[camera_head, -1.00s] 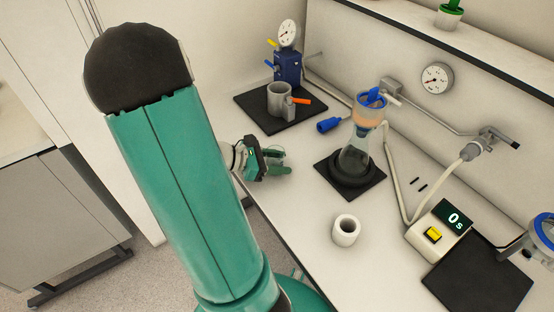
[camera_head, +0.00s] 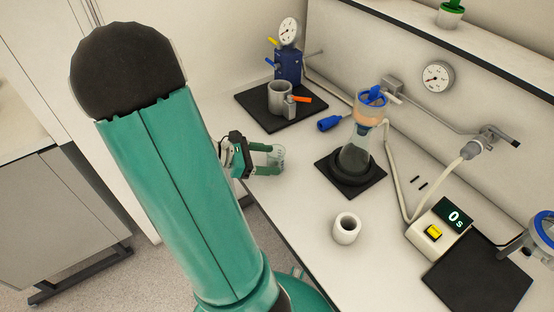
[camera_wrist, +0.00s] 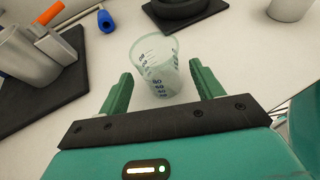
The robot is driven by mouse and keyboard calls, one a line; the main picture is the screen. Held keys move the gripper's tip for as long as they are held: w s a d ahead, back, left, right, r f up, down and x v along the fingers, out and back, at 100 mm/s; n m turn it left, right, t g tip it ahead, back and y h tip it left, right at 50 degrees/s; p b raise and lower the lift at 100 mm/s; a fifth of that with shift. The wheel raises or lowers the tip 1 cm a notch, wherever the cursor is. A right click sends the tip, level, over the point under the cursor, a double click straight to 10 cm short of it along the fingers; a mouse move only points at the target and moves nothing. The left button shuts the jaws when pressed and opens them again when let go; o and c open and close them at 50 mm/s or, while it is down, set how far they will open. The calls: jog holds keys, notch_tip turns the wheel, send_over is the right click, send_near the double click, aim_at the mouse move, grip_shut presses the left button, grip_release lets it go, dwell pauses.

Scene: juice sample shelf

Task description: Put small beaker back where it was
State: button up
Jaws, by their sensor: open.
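The small beaker (camera_wrist: 156,66) is clear with dark blue volume marks. It stands on the white bench in the wrist view, between and just ahead of the two green fingers of my gripper (camera_wrist: 158,88). The fingers are spread, with gaps to the beaker on both sides. In the head view the beaker (camera_head: 276,155) shows at the fingertips of my gripper (camera_head: 272,160), near the bench's left edge.
A flask (camera_head: 356,155) with an orange-and-blue top stands on a black mat to the right. A grey cup (camera_head: 280,99) and a blue gauge device (camera_head: 288,66) stand behind. A white ring-shaped holder (camera_head: 346,229) and a timer (camera_head: 440,229) are nearer. Bench between is clear.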

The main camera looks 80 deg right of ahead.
jog(key=v, duration=0.8)
jog(key=shift+w+a+r, duration=0.1)
jog(key=w+a+r+m+t+y, duration=0.2)
jog(key=w+a+r+t, duration=0.1)
jog(key=a, duration=0.8)
jog(key=w+a+r+m+t+y, duration=0.2)
jog(key=w+a+r+t, duration=0.2)
jog(key=a+t, duration=0.4)
jog(key=w+a+r+m+t+y, duration=0.1)
jog(key=w+a+r+t, duration=0.3)
jog(key=a, duration=1.1)
notch_tip(320, 180, up, 2)
jog(key=shift+a+r+m+t+y, duration=0.15)
jog(key=shift+m+t+y, duration=0.25)
jog(key=shift+t+y, duration=0.55)
jog(key=shift+t+h, duration=0.25)
